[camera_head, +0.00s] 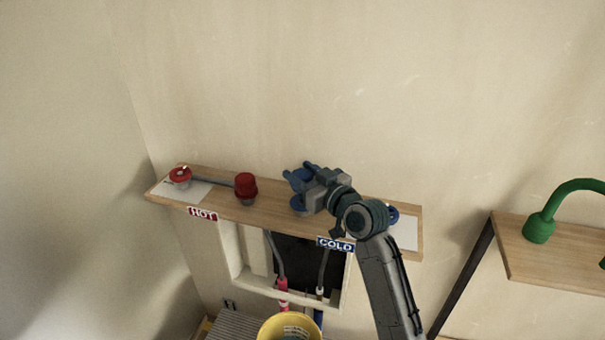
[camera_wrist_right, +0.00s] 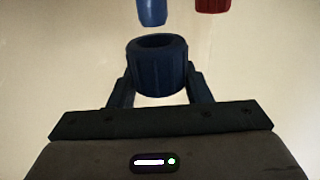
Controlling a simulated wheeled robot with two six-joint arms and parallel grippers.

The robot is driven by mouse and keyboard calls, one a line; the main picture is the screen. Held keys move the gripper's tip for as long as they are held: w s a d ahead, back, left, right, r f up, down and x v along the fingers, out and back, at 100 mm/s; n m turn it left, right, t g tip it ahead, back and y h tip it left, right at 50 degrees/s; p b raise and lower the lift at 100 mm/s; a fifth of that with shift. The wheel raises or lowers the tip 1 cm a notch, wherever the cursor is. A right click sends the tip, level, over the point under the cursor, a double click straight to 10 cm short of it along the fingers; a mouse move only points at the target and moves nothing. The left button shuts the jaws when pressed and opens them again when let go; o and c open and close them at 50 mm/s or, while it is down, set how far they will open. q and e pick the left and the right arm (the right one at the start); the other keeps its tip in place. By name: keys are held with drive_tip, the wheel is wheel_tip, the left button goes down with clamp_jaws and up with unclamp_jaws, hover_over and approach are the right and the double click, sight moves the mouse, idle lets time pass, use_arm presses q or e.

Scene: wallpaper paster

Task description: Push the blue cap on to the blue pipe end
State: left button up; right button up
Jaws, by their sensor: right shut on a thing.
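My right gripper (camera_head: 300,177) is above the wooden shelf in the head view. It is shut on the blue cap (camera_wrist_right: 157,68), a ribbed ring with a dark hollow; a bit of its blue (camera_head: 303,174) shows between the fingers in the head view. In the right wrist view the blue pipe end (camera_wrist_right: 152,12) is past the cap, slightly to the left of its middle. A small gap shows between them in the picture; I cannot tell the true distance. My left gripper is not in view.
A red pipe end (camera_wrist_right: 212,5) is beside the blue one. A yellow bucket (camera_head: 290,328) is below.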

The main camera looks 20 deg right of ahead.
drive_tip(key=shift+f+b, duration=0.9)
drive_tip(key=shift+f, duration=0.25)
drive_tip(key=shift+r, duration=0.25)
drive_tip(key=shift+r+p, duration=0.65)
drive_tip(key=shift+p, duration=0.1)
idle(1.2)
drive_tip(key=shift+f+b, duration=0.65)
drive_tip(key=shift+f, duration=0.3)
drive_tip(key=o, duration=1.1)
drive_tip(key=shift+r, duration=0.1)
drive_tip(key=shift+c, duration=0.2)
